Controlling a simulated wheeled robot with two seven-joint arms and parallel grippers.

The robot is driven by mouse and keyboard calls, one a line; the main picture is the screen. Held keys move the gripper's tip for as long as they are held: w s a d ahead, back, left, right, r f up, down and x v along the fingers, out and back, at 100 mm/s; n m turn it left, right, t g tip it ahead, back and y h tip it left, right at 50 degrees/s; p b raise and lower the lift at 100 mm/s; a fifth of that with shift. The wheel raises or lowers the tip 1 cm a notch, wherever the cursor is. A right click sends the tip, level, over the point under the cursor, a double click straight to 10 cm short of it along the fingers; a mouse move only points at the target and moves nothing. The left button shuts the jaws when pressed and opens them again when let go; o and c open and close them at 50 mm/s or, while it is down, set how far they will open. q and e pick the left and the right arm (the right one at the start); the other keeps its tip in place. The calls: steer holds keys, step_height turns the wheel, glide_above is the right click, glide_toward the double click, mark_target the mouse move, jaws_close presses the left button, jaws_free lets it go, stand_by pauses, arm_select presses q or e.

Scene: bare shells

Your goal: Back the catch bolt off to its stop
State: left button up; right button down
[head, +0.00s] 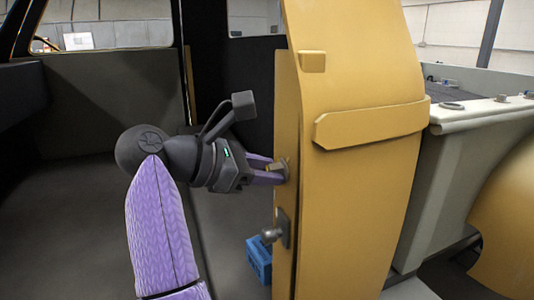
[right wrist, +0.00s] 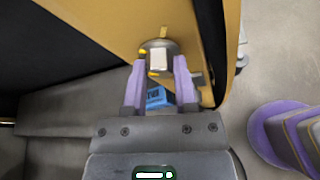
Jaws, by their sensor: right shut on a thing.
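The catch bolt (head: 285,166) sticks out of the edge of a yellow door (head: 345,200). In the right wrist view the bolt (right wrist: 159,58) shows a pale square end on a round metal base with yellow marks. My right gripper (head: 284,172) reaches it from the left, its purple fingers shut on the bolt. The right wrist view shows the fingertips (right wrist: 158,68) on either side of the bolt's end. The fingers partly hide the bolt in the head view. My left gripper is not in view.
A metal stud on a plate (head: 274,234) sits lower on the same door edge. A blue crate (head: 259,259) stands on the floor below. A yellow handle-like strip (head: 370,124) crosses the door face. A pale vehicle body (head: 445,165) lies right of the door.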

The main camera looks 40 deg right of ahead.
steer(key=n+p, duration=0.1)
steer(key=n+g+p, duration=0.1)
steer(key=shift+w+r+n+g, duration=0.1)
steer(key=shift+r+n+g, duration=0.1)
steer(key=shift+n+g, duration=0.1)
steer(key=shift+w+f+n+g+y+p, duration=0.1)
steer(key=shift+n+g+y+p, duration=0.2)
steer(key=shift+n+g+p, duration=0.5)
steer(key=shift+f+n+g, duration=0.1)
steer(key=shift+n+g, duration=0.3)
steer(key=shift+n, duration=0.3)
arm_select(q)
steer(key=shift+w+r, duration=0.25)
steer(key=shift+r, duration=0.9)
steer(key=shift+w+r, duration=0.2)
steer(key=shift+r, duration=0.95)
arm_select(e)
steer(key=shift+w+n+g, duration=0.1)
steer(key=shift+n+g, duration=0.2)
steer(key=shift+n, duration=0.3)
arm_select(q)
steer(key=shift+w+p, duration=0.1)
steer(key=shift+p, duration=0.2)
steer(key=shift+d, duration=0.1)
arm_select(e)
steer(key=shift+c, duration=2)
jaws_free()
